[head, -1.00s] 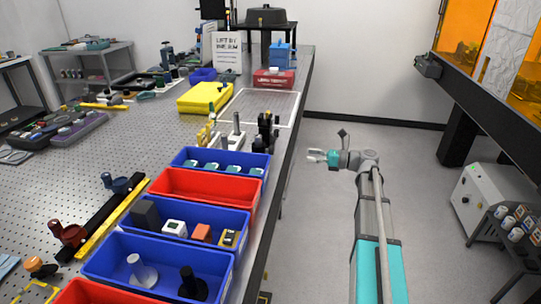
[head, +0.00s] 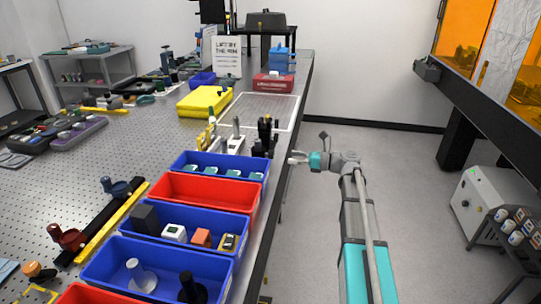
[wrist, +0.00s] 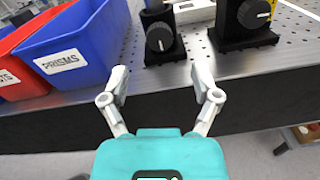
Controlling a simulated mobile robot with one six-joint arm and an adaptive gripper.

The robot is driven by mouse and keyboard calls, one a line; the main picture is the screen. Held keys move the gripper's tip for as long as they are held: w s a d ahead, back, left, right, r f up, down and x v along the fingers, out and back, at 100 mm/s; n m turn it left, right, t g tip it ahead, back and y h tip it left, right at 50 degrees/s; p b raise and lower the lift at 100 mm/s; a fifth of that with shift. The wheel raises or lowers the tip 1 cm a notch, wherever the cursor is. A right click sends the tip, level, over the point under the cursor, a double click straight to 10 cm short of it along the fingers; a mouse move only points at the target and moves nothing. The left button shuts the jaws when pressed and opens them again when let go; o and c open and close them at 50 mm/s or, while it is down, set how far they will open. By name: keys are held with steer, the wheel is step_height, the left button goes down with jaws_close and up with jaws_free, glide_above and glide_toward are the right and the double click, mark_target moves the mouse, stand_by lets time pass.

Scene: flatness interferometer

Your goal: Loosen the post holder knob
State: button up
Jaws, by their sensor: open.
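Two black post holders stand near the bench edge, each with a round dark knob facing me. In the wrist view one knob (wrist: 160,37) is straight ahead of my gripper (wrist: 160,72), and the other knob (wrist: 254,13) is further right. In the head view the black post holders (head: 264,137) stand beyond the blue bin, at the bench's right edge. My gripper (head: 294,157) is open and empty, just off that edge. Its fingers are spread to either side of the nearer knob's line, short of it and apart from it.
A blue bin marked PRISMS (wrist: 62,62) stands left of the fingers, with a red bin (wrist: 12,72) beyond it. The bench's front edge (wrist: 265,98) lies under the fingertips. In the head view, several bins line the bench edge; the floor (head: 330,245) beside it is clear.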

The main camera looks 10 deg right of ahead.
mark_target(271, 154)
steer(key=shift+x, duration=4)
